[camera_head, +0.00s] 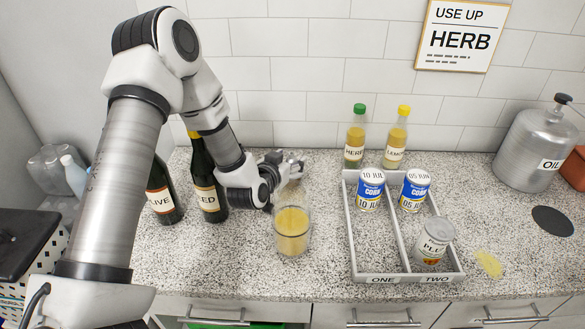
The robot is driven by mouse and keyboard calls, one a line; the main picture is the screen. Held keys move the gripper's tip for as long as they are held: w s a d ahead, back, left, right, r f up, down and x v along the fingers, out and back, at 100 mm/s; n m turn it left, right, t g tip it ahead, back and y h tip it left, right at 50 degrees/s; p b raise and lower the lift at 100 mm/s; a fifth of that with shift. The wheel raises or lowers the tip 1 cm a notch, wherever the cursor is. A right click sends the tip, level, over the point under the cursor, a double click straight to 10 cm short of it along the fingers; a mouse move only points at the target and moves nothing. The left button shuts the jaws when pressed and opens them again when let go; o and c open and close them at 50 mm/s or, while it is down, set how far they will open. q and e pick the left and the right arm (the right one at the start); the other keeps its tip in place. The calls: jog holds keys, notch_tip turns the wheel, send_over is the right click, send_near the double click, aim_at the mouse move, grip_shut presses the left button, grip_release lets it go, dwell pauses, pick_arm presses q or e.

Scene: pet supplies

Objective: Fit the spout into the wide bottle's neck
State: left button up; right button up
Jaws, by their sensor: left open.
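Two dark bottles stand at the left of the counter, partly behind my left arm: one with a label ending in "LIVE" (162,201) and one with a label ending in "ED" (209,199). The "ED" bottle shows a bit of yellow at its top; the top of the "LIVE" bottle is hidden by my arm. I cannot tell which is the wide bottle. I cannot make out a spout. My left gripper (291,166) is open, right of the bottles and behind a glass of yellow liquid (291,235). My right gripper is not in view.
A two-part tray (345,222) marked ONE and TWO holds several cans. Small HERB (354,152) and LEMON (396,150) bottles stand behind it. A metal canister (530,150), dark disc (552,221) and yellow spill (489,263) are at right. The front-left counter is clear.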

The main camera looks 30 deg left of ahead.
pick_arm(q)
jog(key=shift+x, duration=1.05)
jog(key=shift+s+r, duration=0.1)
jog(key=shift+s, duration=0.15)
jog(key=shift+c, duration=0.7)
jog(key=c, duration=0.6)
grip_shut()
